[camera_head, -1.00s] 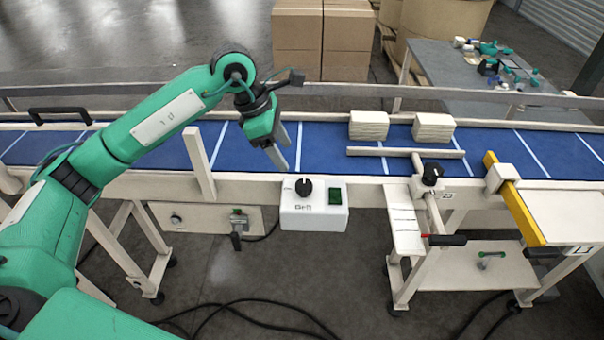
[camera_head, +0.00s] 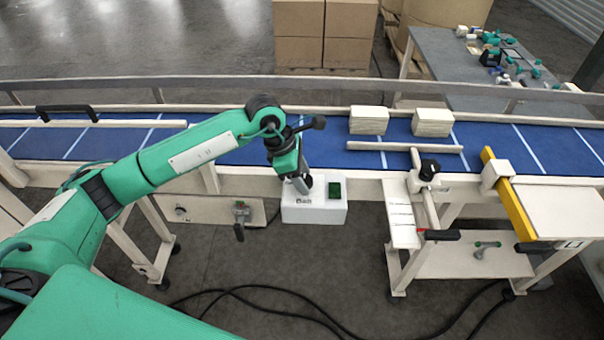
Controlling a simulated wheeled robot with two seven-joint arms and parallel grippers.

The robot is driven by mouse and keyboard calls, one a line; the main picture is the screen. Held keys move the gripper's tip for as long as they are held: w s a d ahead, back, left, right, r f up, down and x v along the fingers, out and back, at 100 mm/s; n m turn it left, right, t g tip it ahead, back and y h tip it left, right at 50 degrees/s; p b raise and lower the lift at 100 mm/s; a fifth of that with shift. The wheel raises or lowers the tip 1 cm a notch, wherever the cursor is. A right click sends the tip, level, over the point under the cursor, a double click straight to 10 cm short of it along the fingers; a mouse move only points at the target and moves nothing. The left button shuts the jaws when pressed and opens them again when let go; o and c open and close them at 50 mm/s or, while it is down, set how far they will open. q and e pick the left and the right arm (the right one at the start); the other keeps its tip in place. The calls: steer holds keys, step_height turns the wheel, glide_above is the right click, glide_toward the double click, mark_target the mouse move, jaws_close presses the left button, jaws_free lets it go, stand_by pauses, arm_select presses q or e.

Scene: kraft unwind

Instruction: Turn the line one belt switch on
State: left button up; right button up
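The white switch box (camera_head: 313,211) hangs on the front rail of the conveyor, near the middle of the view. A green button (camera_head: 335,190) sits on its right side. Its black rotary knob (camera_head: 307,182) is largely hidden behind my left gripper (camera_head: 302,185). That gripper points down with its grey fingertips at the knob. I cannot tell whether the fingers touch it or how far apart they are. The knob's pointer direction is hidden too. My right gripper is not in view.
The blue belt (camera_head: 320,148) carries two stacks of pale sheets (camera_head: 368,121) (camera_head: 433,122). A black-knobbed guide (camera_head: 430,170) and a yellow bar (camera_head: 514,195) stand to the right. Cardboard boxes (camera_head: 325,35) and a grey table (camera_head: 450,65) are behind. Cables lie on the floor.

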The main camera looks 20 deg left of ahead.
arm_select(q)
steer(key=c, duration=0.7)
steer(key=shift+o, duration=0.2)
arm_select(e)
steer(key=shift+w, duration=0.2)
